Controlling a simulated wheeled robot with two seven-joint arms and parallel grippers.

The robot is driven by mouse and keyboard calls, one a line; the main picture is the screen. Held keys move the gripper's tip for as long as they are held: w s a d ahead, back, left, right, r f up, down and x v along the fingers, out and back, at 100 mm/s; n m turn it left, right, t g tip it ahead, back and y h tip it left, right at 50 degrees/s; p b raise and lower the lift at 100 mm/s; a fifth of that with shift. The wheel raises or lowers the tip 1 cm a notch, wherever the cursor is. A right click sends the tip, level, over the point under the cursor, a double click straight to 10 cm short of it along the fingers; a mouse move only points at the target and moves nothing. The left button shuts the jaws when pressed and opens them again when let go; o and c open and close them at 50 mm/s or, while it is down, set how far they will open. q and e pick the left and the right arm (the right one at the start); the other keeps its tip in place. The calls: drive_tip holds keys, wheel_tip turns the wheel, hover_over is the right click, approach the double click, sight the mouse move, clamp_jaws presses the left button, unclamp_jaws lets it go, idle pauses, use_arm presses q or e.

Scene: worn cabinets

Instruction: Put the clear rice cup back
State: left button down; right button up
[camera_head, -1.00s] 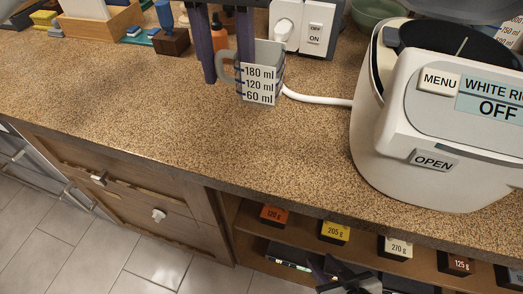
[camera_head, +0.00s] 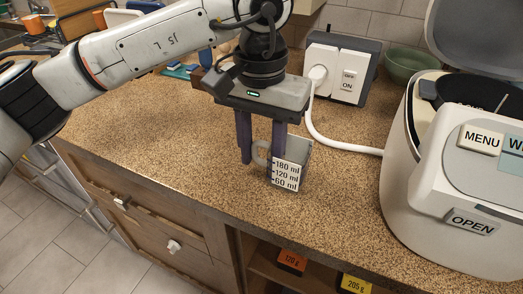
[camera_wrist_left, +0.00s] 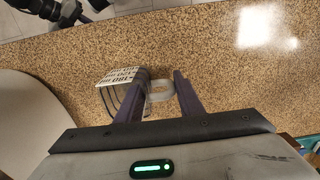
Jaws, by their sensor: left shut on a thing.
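The clear rice cup (camera_head: 290,165) is a see-through grey measuring cup with 180, 120 and 60 ml labels. It is upright over the counter, left of the rice cooker. I cannot tell if its base touches the counter. Its handle (camera_head: 261,153) points left. My left gripper (camera_head: 260,150) points down, shut on the cup at the handle. In the left wrist view the cup (camera_wrist_left: 122,88) is beside the left finger, with the handle between the fingers. A dark and white part at the top left of the wrist view appears to be my right gripper (camera_wrist_left: 65,12); its jaws are unclear.
The white rice cooker (camera_head: 430,190) with raised lid stands at right. A socket block (camera_head: 350,75) and white cable (camera_head: 335,143) lie behind the cup. A green bowl (camera_head: 408,66) is behind. The speckled counter (camera_head: 150,140) is clear at left. Labelled boxes (camera_head: 291,260) sit on the shelf below.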

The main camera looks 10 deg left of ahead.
use_arm(q)
drive_tip(key=shift+f, duration=0.2)
drive_tip(key=c, duration=1.2)
unclamp_jaws()
drive_tip(key=shift+r, duration=0.1)
wheel_tip(320, 180, up, 12)
drive_tip(key=shift+r, duration=0.15)
